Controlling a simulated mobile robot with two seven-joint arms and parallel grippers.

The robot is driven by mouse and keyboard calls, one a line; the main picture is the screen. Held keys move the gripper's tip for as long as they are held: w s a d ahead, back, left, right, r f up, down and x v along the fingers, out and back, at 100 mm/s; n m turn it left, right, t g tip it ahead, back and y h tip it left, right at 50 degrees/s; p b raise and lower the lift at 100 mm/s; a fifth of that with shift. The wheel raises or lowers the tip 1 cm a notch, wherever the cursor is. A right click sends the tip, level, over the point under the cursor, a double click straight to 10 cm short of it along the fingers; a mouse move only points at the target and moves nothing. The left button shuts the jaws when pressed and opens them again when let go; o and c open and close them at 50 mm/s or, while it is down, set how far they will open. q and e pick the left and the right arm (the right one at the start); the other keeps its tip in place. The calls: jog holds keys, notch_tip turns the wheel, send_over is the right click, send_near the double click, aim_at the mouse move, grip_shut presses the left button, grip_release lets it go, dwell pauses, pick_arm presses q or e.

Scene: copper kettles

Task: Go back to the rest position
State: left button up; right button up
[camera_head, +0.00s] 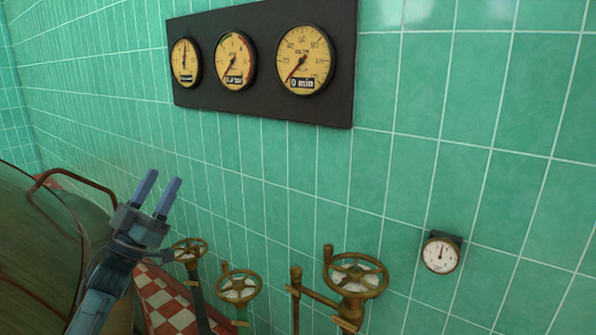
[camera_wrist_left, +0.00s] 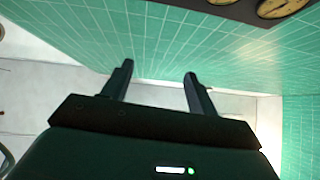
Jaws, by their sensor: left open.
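My left gripper (camera_head: 157,192) is raised in the lower left of the head view, its two fingers pointing up in front of the green tiled wall. In the left wrist view, my left gripper (camera_wrist_left: 160,75) shows its two fingers apart with nothing between them. It touches nothing that I can see. My right gripper is in neither view.
A black panel (camera_head: 340,105) with three yellow gauges hangs on the wall. Brass valve wheels (camera_head: 355,275) stand along the wall's lower part, some close right of my left gripper. A small white gauge (camera_head: 440,255) is at right. A large kettle (camera_head: 35,260) fills the lower left.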

pick_arm(q)
jog(key=w+a+f+n+g+y, duration=0.2)
jog(key=w+a+f+g+y, duration=0.15)
jog(key=f+y, duration=0.45)
jog(key=w+a+f+n+g+y, duration=0.25)
jog(key=w+a+f+y, duration=0.2)
jog(key=f+y, duration=0.4)
jog(key=s+d+f+m+g+h, duration=0.1)
jog(key=s+d+f+g+h, duration=0.1)
jog(key=s+d+f, duration=0.6)
jog(key=s+d+f+m+g+h, duration=0.15)
jog(key=s+d+f, duration=0.25)
jog(key=s+f, duration=0.7)
jog(key=s+d+f+g, duration=0.1)
jog(key=s+d+f, duration=0.1)
jog(key=s, duration=0.5)
jog(key=s+d+f+n+g+h, duration=0.1)
jog(key=s+d+f, duration=0.1)
jog(key=s, duration=0.5)
jog(key=s+d+f+g+h, duration=0.1)
jog(key=s+d, duration=0.3)
jog(key=s, duration=0.3)
jog(key=shift+d+f+n, duration=0.15)
jog(key=shift+f+n, duration=0.15)
jog(key=shift+f, duration=0.1)
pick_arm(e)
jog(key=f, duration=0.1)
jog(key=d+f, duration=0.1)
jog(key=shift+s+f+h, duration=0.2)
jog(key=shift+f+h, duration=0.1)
